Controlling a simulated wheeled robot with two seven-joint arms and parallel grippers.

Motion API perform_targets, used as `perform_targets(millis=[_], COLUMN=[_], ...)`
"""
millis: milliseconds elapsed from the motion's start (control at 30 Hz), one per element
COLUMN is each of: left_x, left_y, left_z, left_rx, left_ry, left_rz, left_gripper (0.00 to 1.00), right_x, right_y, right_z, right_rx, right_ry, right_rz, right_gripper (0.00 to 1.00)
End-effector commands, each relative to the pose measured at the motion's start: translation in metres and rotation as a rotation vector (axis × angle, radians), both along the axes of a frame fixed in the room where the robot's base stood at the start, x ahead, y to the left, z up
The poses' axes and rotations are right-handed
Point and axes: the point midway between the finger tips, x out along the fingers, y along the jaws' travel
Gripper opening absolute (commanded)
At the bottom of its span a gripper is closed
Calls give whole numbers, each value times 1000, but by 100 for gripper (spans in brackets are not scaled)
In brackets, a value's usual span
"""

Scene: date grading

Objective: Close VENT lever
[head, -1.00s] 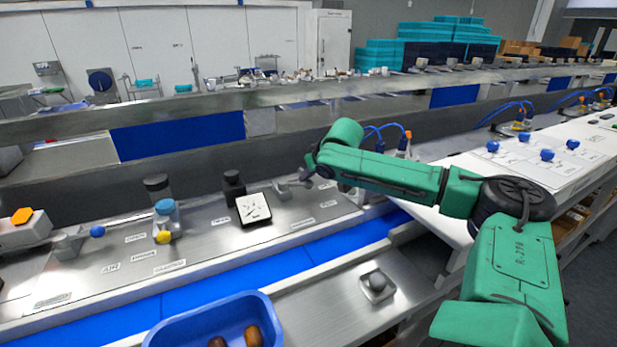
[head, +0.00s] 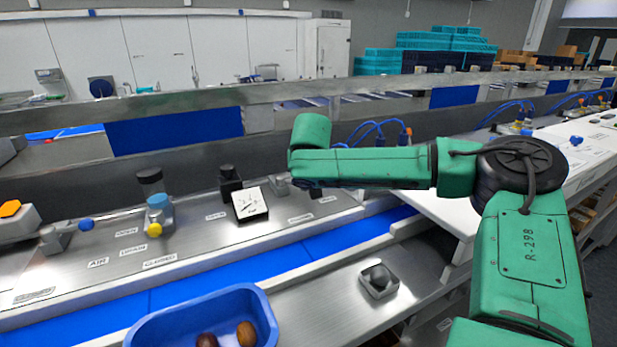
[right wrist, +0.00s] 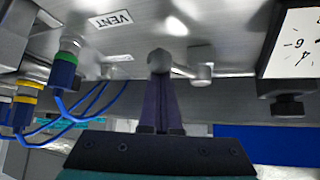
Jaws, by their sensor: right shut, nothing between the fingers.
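In the right wrist view a grey lever (right wrist: 183,70) stands near the VENT label (right wrist: 107,20), with its arm ending in a rounded knob. My right gripper (right wrist: 160,88) is shut and empty, its dark purple fingers reaching up to the knob. The tips overlap the knob in the picture; I cannot tell whether they touch it. In the head view part of a grey fitting (head: 279,184) shows beside my right forearm, which hides my right gripper and whatever is behind it. My left gripper is not in view.
A square gauge (head: 251,205) stands left of the grey fitting. Blue hoses with green and yellow collars (right wrist: 62,72) are close by in the wrist view. A lever with a blue knob (head: 86,224) is at far left. A blue tray (head: 150,330) holds dates in front.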

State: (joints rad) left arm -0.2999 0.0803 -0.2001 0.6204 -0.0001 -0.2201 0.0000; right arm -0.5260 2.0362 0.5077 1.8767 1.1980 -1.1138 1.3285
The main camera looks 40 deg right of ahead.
Motion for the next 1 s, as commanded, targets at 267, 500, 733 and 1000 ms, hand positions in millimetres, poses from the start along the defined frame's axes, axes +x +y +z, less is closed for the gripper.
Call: perform_targets(millis=[267, 500, 733, 1000], left_x=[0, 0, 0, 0], left_y=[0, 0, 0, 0], left_z=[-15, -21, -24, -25], left_rx=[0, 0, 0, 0], left_ry=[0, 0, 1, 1], left_rz=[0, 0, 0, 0], left_gripper=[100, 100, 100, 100], right_x=[-7, -9, -9, -9], right_y=[15, 26, 31, 33], right_z=[-3, -2, -1, -1], right_rx=[0, 1, 2, 3], right_ry=[1, 3, 1, 2], right_rz=[-149, -146, -147, -145], right_gripper=[0, 0, 0, 0])
